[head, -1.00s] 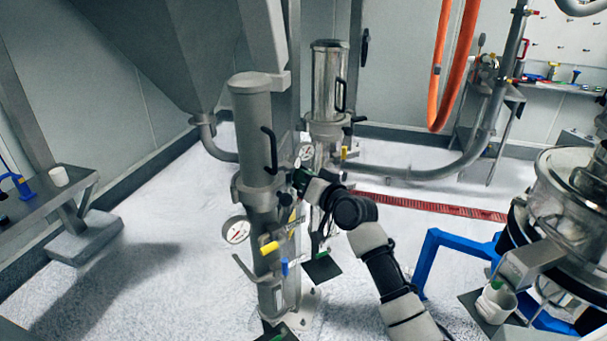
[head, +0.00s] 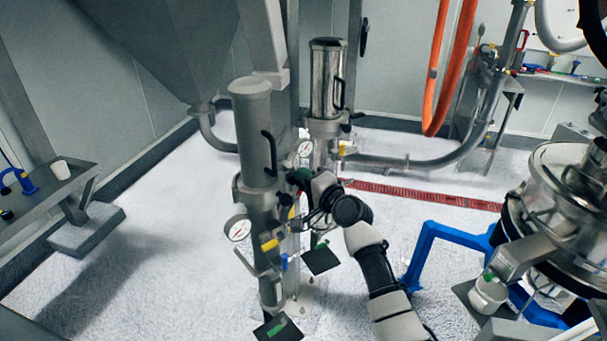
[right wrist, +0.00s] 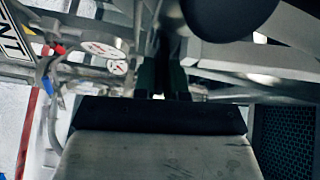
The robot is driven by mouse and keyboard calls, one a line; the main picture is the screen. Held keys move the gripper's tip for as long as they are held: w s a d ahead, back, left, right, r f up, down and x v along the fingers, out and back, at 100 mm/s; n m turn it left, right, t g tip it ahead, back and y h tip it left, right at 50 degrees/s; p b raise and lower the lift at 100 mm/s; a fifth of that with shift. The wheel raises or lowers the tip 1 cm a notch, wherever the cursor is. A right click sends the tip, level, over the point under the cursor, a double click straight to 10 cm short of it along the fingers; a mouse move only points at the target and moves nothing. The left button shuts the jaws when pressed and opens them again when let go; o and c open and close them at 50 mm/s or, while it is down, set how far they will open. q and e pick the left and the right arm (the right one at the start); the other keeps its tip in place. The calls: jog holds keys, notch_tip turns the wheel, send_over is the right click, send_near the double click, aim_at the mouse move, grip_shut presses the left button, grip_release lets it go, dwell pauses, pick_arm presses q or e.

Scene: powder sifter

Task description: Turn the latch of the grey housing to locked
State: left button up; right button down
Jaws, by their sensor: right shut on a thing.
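The grey housing (head: 254,135) is an upright grey cylinder with a black handle on its right side, on a pipe stand left of centre in the head view. My right gripper (head: 297,177) is at the right side of its collar, just below the black handle. It is shut on a small part there, seemingly the latch, which the fingers and wrist hide. In the right wrist view, the dark fingers (right wrist: 164,80) are close together among grey metal parts. I cannot tell the latch's angle. My left gripper is not in view.
A shiny steel housing (head: 327,80) stands just behind. A pressure gauge (head: 238,228) and a yellow-handled lever (head: 270,245) sit low on the grey stand. A blue frame (head: 425,250) and a round steel machine (head: 565,190) are at the right. The floor at left is open.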

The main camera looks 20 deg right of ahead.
jog(key=shift+m+p, duration=0.3)
jog(key=shift+m, duration=0.6)
jog(key=c, duration=1.2)
grip_release()
jog(key=shift+f, duration=0.1)
jog(key=shift+s+d, duration=0.1)
jog(key=shift+b+v, duration=1.1)
jog(key=shift+v, duration=4.25)
